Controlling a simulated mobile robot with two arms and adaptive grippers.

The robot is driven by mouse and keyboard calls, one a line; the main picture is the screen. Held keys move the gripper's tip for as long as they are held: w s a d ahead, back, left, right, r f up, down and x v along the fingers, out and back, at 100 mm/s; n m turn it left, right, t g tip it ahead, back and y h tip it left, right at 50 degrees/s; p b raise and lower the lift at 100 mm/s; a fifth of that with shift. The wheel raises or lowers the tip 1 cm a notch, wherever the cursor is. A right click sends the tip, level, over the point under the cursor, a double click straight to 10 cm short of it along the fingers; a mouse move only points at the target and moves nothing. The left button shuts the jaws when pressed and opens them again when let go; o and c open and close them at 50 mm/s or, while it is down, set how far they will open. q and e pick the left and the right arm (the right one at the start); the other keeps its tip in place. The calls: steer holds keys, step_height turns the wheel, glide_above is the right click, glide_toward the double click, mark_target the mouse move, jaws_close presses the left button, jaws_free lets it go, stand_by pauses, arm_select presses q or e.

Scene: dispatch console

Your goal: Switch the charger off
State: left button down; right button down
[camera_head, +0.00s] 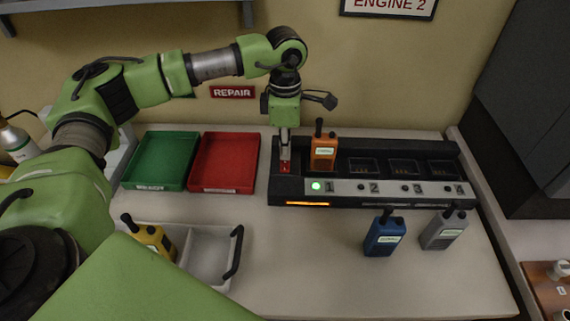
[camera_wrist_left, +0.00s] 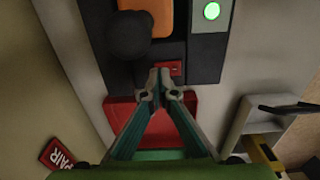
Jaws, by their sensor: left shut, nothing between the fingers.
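The black charger (camera_head: 290,190) stands at the back of the counter with numbered slots 1 to 4. Its red switch (camera_head: 285,168) is at the left end, and it also shows in the left wrist view (camera_wrist_left: 175,69). My left gripper (camera_head: 285,157) points down with its fingers shut and empty, right at the switch; whether it touches cannot be told. The light by slot 1 glows green (camera_head: 316,186) and an orange strip (camera_head: 307,204) is lit on the front. An orange radio (camera_head: 323,150) stands in slot 1. My right gripper is out of view.
Slots 2 to 4 look empty. A blue radio (camera_head: 384,235) and a grey radio (camera_head: 443,231) stand in front of the charger. Green (camera_head: 150,187) and red (camera_head: 252,170) trays lie to its left. A white caddy (camera_head: 210,284) with a yellow radio (camera_head: 152,238) is nearer.

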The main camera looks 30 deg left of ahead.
mark_target(285, 161)
arm_select(q)
steer(key=shift+f+b, duration=0.65)
steer(key=shift+f, duration=0.25)
steer(key=shift+r, duration=0.1)
steer(key=shift+r+p, duration=1.95)
steer(key=shift+r, duration=1.5)
